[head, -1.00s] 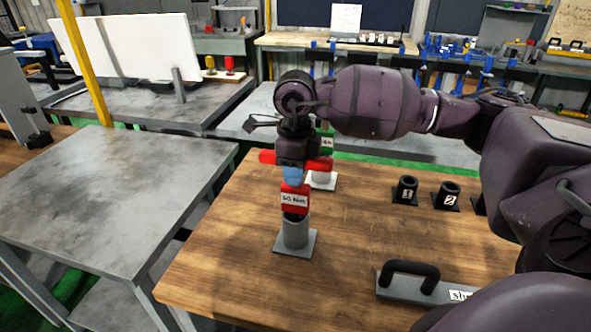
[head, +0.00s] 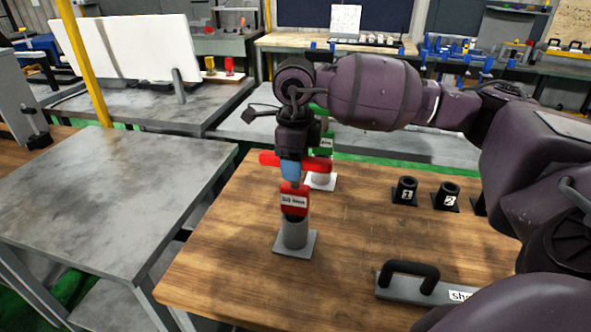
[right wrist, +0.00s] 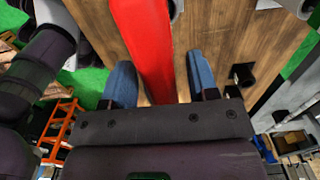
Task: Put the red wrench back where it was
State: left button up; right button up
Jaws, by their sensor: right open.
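The red wrench (head: 295,209) stands upright in the grey holder (head: 294,237) near the left edge of the wooden table. Its labelled lower part faces me, and a red bar shows behind my gripper. My right gripper (head: 290,173) is at the wrench's upper part, pointing down. In the right wrist view, the red wrench (right wrist: 145,45) runs between the blue fingers of my right gripper (right wrist: 160,85), with a gap on each side. The gripper is open. The wrench's lower end is hidden inside the holder. My left gripper is not in view.
A green wrench (head: 327,146) stands in a pale holder (head: 321,181) just behind. Black numbered holders (head: 405,190) stand to the right. A grey plate with a black handle (head: 410,272) lies at the front right. The grey table (head: 110,195) at left is clear.

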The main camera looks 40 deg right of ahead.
notch_tip(320, 180, up, 10)
jog(key=shift+f, duration=0.15)
dwell(0.5)
